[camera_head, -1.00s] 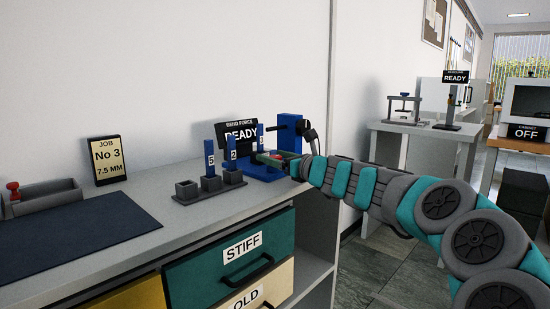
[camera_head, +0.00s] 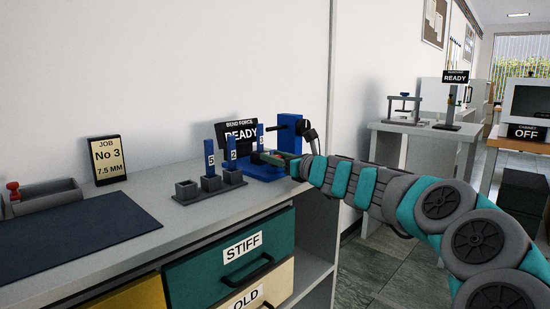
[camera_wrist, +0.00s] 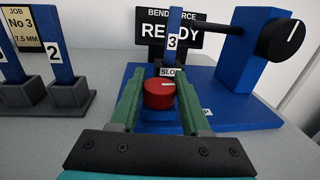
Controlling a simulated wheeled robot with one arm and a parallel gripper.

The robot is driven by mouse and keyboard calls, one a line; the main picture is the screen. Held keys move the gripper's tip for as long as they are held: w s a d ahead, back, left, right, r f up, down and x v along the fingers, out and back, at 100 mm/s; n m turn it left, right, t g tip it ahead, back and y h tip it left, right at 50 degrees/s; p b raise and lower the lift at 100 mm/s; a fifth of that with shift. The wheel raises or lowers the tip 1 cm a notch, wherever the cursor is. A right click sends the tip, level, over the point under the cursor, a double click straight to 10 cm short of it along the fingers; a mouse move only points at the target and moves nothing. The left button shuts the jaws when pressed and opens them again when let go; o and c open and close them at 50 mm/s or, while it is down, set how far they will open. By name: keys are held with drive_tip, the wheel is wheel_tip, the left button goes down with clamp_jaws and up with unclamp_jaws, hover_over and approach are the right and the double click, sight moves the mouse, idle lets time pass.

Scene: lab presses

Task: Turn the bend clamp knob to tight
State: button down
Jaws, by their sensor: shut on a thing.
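The bend clamp stands on a blue base (camera_wrist: 240,110) at the back of the bench. A red knob (camera_wrist: 158,94) with a white mark on its top sits at the front of the clamp, below a partly hidden label that begins "SLO". My gripper (camera_wrist: 160,88) is shut on the red knob, with one green finger on each side of it. In the head view my gripper (camera_head: 275,158) reaches the clamp from the right and hides the knob. A blue strip marked 3 (camera_wrist: 172,40) stands upright behind the knob. The words of the knob's scale are not readable.
A black knob (camera_wrist: 283,40) with a white line is on the clamp's blue post (camera_head: 290,130). A "BEND FORCE READY" display (camera_head: 240,133) stands behind. Grey holders (camera_head: 187,190) with blue strips marked 5 and 2 stand left of the clamp. A job card (camera_head: 107,160) reads No 3, 7.5 MM.

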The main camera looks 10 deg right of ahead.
drive_tip(key=shift+a+f+m+h+b, duration=0.1)
drive_tip(key=shift+m+h+b, duration=0.25)
drive_tip(key=shift+b, duration=0.25)
drive_tip(key=m+t+h+b, duration=0.1)
drive_tip(key=h+b, duration=0.1)
drive_tip(key=m+t+h+b, duration=0.1)
drive_tip(key=h+b, duration=0.1)
drive_tip(key=shift+s+a+f+m, duration=0.1)
drive_tip(key=shift+a+m, duration=0.05)
drive_tip(key=shift+m, duration=0.2)
drive_tip(key=m+h+b, duration=0.2)
drive_tip(key=h+b, duration=0.1)
drive_tip(key=m+h+b, duration=0.1)
drive_tip(key=h+b, duration=0.2)
drive_tip(key=shift+f+m, duration=0.1)
drive_tip(key=shift+m, duration=0.3)
drive_tip(key=m+h+b, duration=0.1)
drive_tip(key=m+h, duration=0.1)
drive_tip(key=h, duration=0.2)
drive_tip(key=shift+m+g+b, duration=0.3)
drive_tip(key=shift+d+r+m+g+h, duration=0.2)
drive_tip(key=shift+m+g+h, duration=0.15)
drive_tip(key=shift+m+h, duration=0.35)
drive_tip(key=shift+d+r+m+g+h, duration=0.15)
drive_tip(key=shift+m+g+h, duration=0.25)
drive_tip(key=shift+h, duration=0.85)
drive_tip(key=shift+c, duration=1.9)
unclamp_jaws()
